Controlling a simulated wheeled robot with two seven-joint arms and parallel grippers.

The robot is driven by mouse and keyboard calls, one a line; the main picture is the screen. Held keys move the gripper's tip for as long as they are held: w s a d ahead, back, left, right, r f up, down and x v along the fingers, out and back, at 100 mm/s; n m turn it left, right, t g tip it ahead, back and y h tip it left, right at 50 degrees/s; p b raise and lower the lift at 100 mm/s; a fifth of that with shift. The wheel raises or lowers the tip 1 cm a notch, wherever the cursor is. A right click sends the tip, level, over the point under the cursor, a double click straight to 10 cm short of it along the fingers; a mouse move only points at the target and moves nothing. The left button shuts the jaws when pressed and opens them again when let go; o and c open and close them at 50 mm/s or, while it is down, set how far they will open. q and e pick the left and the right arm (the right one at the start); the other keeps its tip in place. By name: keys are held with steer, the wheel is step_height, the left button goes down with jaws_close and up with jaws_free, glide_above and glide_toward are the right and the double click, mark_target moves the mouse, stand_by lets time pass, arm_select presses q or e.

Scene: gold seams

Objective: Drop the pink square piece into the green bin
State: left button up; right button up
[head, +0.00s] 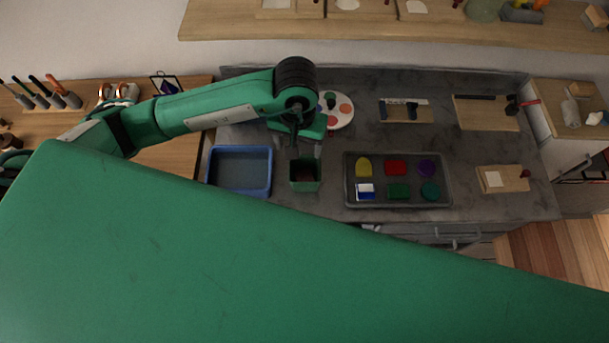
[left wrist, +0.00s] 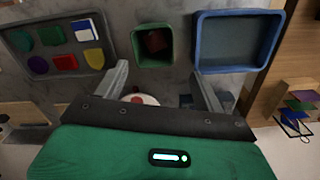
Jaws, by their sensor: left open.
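The green bin (head: 304,187) stands on the grey counter between a blue tray and a dark tray. It also shows in the left wrist view (left wrist: 153,63). A dark reddish piece (left wrist: 155,41) lies inside the bin, in shadow. It looks like the pink square piece, but its exact colour and shape are hard to tell. My left gripper (head: 303,151) is above the back edge of the bin, pointing down. In the left wrist view my left gripper (left wrist: 162,82) has its fingers wide apart with nothing between them. My right gripper is not in view.
The blue tray (head: 208,172) is empty, left of the bin. The dark tray (head: 397,205) at right holds several coloured pieces. A round white palette (head: 343,104) lies behind the gripper. Wooden boards (head: 503,181) lie further right. My green body covers the foreground.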

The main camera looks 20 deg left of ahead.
arm_select(q)
step_height(320, 180, up, 8)
steer(key=b, duration=0.2)
steer(key=shift+f, duration=0.1)
stand_by(0.5)
